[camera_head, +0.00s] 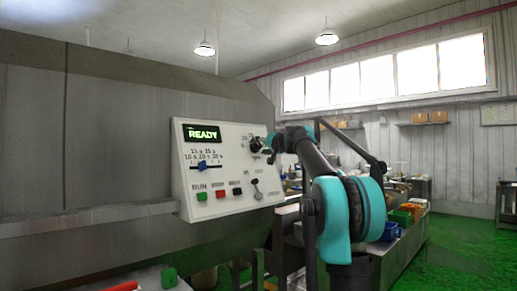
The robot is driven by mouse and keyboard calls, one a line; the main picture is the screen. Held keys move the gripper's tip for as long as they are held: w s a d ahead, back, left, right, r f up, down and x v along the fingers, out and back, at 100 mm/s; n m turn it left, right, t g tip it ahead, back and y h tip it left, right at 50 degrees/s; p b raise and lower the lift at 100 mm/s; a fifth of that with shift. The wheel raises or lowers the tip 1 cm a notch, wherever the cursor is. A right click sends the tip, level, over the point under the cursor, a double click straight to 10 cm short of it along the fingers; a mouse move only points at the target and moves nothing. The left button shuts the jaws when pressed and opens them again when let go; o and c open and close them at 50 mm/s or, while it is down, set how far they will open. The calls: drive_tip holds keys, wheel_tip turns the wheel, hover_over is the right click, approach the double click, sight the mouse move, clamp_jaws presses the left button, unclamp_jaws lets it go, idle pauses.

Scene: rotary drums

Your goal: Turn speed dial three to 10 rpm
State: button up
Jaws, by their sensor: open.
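The white control panel (232,205) is mounted on the side of the large grey drum machine. A dark round dial (255,144) sits at the panel's upper right. The marks around it are too small to read, so I cannot tell its setting or number. My gripper (267,149) is at the dial's right side, open, with its fingers close to the dial. I cannot tell whether they touch it. My teal and black arm reaches in from the lower right. A lit green display (202,133) on the panel reads READY.
Left of the dial is a blue slider (203,167). Below are a green button (202,196), a red button (220,193), a dark button (237,191) and a small lever switch (257,189). A metal ledge (90,222) runs along the machine. Coloured bins (401,217) stand at the right.

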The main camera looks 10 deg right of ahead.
drive_tip(key=v, duration=1.1)
drive_tip(key=s+a+f+n+g, duration=0.15)
drive_tip(key=s+f, duration=0.35)
drive_tip(key=f, duration=0.7)
drive_tip(key=s+a+f+n+g, duration=0.1)
drive_tip(key=s+a+f+g, duration=0.3)
drive_tip(key=f, duration=0.8)
drive_tip(key=s+a+f+n+g, duration=0.1)
drive_tip(key=s+a+f, duration=0.1)
drive_tip(key=s+f, duration=0.7)
drive_tip(key=s+d+f+g+h, duration=0.2)
drive_tip(key=s+d+f+h, duration=0.1)
drive_tip(key=s+f, duration=1)
drive_tip(key=s+d+f+g+h, duration=0.3)
drive_tip(key=s+f, duration=1)
drive_tip(key=f, duration=0.6)
drive_tip(key=shift+s+d+f+m+h, duration=0.25)
drive_tip(key=shift+d+f+m+h, duration=0.15)
drive_tip(key=shift+d, duration=0.3)
